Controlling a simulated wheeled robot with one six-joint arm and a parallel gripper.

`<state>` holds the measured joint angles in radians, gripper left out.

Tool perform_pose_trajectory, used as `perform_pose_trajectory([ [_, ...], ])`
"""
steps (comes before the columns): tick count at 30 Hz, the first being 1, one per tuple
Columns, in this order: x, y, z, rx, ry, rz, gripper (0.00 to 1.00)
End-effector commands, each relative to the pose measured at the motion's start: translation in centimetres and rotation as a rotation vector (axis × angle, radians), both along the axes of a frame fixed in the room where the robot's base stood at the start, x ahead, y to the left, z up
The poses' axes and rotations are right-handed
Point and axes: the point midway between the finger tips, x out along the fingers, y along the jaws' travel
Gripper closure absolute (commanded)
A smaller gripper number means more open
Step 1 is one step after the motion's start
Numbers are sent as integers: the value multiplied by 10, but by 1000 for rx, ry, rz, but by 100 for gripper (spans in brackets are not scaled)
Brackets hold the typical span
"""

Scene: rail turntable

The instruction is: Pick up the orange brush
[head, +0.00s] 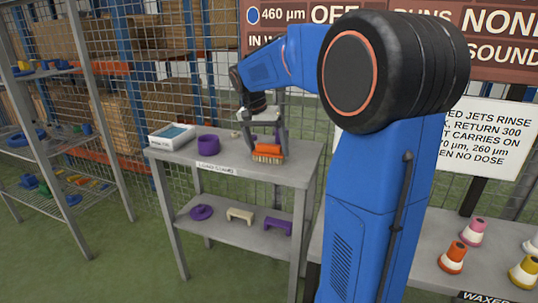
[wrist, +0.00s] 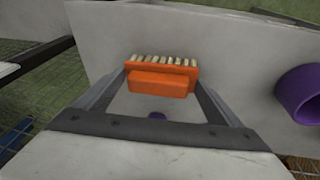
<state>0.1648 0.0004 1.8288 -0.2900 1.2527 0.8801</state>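The orange brush (head: 268,150) is on the grey table, with its pale bristles down at or close to the tabletop. In the wrist view the brush (wrist: 160,84) lies between the two fingers, its bristles at the top. My gripper (head: 266,143) points down over it, one finger at each end of the brush. In the wrist view my gripper's fingertips (wrist: 162,74) sit right at the brush's ends with no clear gap. Whether they press on it, I cannot tell.
A purple ring (head: 208,144) and a white tray (head: 172,136) with a blue inside stand left of the brush on the table (head: 235,172). The lower shelf (head: 225,227) holds several items. A wire rack (head: 50,140) is at the left. Cones (head: 452,257) stand at the right.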

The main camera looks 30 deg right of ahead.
Motion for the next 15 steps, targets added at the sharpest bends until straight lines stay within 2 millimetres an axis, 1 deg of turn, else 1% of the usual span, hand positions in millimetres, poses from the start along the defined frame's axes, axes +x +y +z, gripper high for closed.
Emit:
perform_pose_trajectory([
  [9, -1, 1, 3, -1, -1, 0, 35],
  [13, -3, 3, 12, 0, -1, 0, 35],
  [15, -2, 3, 22, -1, -3, 1, 35],
])
